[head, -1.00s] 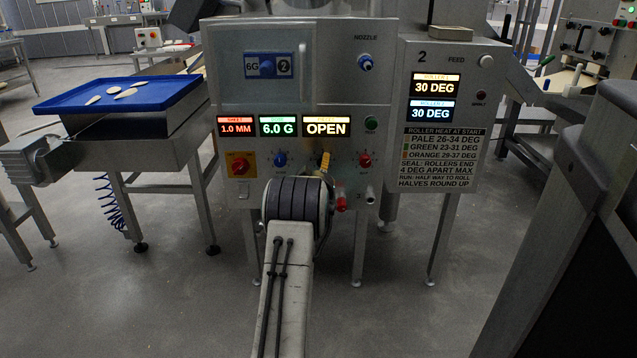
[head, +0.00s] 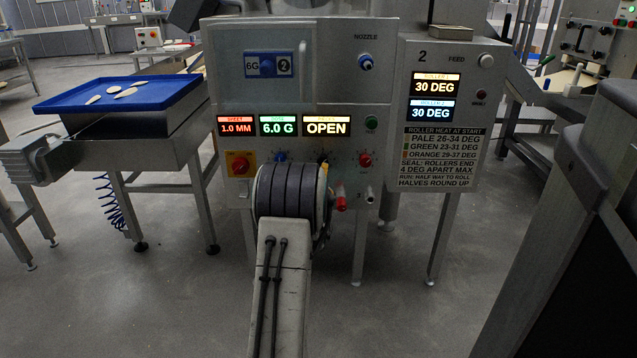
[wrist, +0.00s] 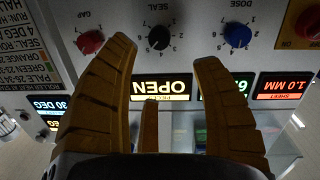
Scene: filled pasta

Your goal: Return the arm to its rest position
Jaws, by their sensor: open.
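My arm (head: 275,290) reaches forward from the bottom of the head view to the front of the grey machine (head: 225,75). Its dark ribbed joint hides most of my gripper there. In the wrist view, which shows the panel upside down, my gripper (wrist: 165,52) is open, with two brown ribbed fingers spread wide and nothing between them. The black SEAL knob (wrist: 158,37) shows beyond the gap between the fingertips. The red GAP knob (wrist: 90,42) and blue DOSE knob (wrist: 237,35) lie to either side. I see no finger clearly touching a knob.
Displays read 1.0 MM, 6.0 G and OPEN (head: 326,126); both roller displays (head: 431,98) read 30 DEG. A blue tray (head: 60,104) with several pale pieces stands left. A dark bulky structure (head: 590,180) fills the right side. Floor left of my arm is clear.

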